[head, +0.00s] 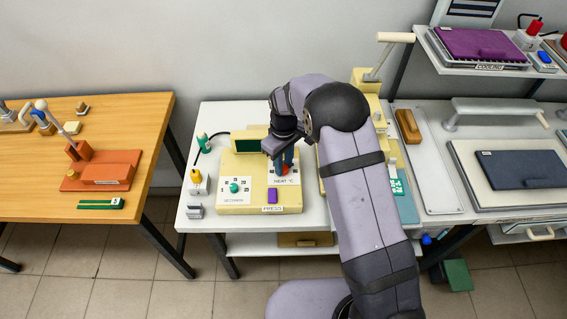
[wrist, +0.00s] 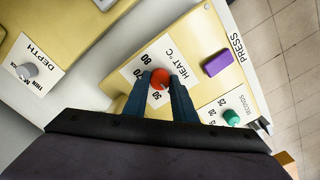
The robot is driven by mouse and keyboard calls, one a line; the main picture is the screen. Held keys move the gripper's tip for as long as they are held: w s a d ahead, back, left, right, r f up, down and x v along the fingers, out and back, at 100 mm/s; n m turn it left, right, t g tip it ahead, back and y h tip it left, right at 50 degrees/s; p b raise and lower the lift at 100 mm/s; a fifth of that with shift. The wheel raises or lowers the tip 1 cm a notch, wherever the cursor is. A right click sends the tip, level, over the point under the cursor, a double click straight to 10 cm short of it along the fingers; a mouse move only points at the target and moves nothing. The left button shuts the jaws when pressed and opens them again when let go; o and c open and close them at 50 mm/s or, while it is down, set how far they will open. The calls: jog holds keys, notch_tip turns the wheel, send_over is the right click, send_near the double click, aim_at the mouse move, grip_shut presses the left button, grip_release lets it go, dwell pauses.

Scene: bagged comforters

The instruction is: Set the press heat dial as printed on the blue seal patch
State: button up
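The red heat dial (wrist: 160,78) sits on a white plate marked HEAT °C on the cream press (head: 243,207). In the head view the dial (head: 284,170) is partly covered by my gripper (head: 284,160), which points down over it. In the wrist view the two blue fingers of my gripper (wrist: 161,82) stand on either side of the dial, very close to it. I cannot tell whether they touch it. Numbers around the dial are partly hidden by the fingers, and its setting is unclear. I cannot pick out a blue seal patch with readable print.
On the press are a green seconds dial (head: 234,186), a purple block (head: 272,195) and a dark display. A grey depth knob (wrist: 27,70) is on a neighbouring device. A dark blue bag (head: 521,169) lies at right; a purple bag (head: 478,44) is on the shelf.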

jog(key=shift+m, duration=0.4)
jog(key=m+b, duration=0.1)
jog(key=m, duration=0.2)
jog(key=shift+m, duration=2.5)
jog(key=o, duration=1)
jog(key=shift+o, duration=0.2)
jog(key=shift+r+b, duration=0.1)
jog(key=shift+b, duration=0.2)
